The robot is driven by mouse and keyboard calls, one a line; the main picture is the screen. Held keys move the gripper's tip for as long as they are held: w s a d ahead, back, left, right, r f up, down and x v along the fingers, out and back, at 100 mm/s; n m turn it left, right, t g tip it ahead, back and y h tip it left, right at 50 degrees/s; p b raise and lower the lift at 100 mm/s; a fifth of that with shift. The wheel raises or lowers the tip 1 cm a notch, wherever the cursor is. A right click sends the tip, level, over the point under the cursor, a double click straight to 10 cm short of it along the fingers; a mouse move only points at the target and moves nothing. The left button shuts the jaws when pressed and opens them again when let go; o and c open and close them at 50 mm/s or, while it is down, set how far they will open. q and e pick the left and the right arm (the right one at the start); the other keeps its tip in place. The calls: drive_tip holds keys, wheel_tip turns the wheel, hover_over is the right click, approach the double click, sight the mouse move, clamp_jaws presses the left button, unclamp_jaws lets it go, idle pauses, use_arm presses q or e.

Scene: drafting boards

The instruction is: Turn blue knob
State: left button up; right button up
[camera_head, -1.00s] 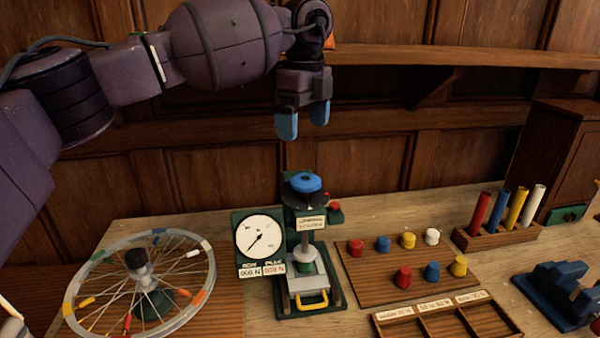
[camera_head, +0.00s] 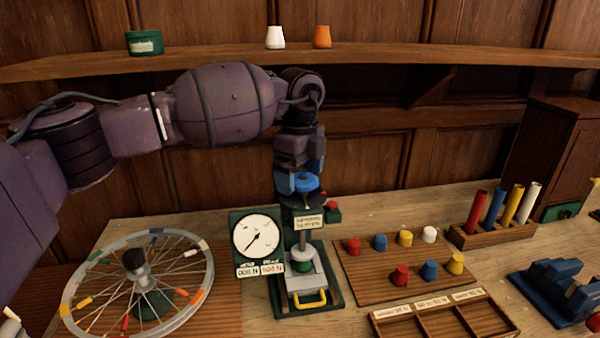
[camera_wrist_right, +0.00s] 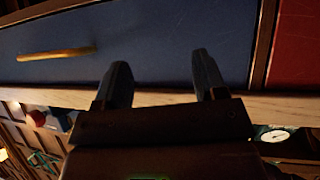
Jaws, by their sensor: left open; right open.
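The blue knob (camera_head: 305,183) sits on top of a small green press with a black collar under it. My left gripper (camera_head: 299,184) points straight down at the knob, with its blue fingertips at the knob's height around it. It is open; whether the fingers touch the knob I cannot tell. The press (camera_head: 308,290) has a white dial gauge (camera_head: 257,236) on its left and a yellow handle at its base. My right gripper (camera_wrist_right: 165,85) shows in the right wrist view, open and empty, in front of a blue drawer front (camera_wrist_right: 150,45).
A spoked wheel (camera_head: 140,280) stands left of the press. A board of coloured pegs (camera_head: 375,280), a compartment tray (camera_head: 440,318) and a rack of coloured tubes (camera_head: 495,235) are to the right. A wall shelf (camera_head: 400,55) runs behind my left arm.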

use_arm(q)
drive_tip(key=c, duration=0.9)
drive_tip(key=shift+c, duration=0.2)
use_arm(e)
drive_tip(key=shift+s+d+f, duration=0.1)
drive_tip(key=shift+s+f, duration=0.15)
drive_tip(key=shift+s, duration=0.25)
use_arm(q)
drive_tip(key=shift+m, duration=0.4)
use_arm(e)
drive_tip(key=shift+w+r, duration=0.1)
drive_tip(key=shift+w, duration=0.05)
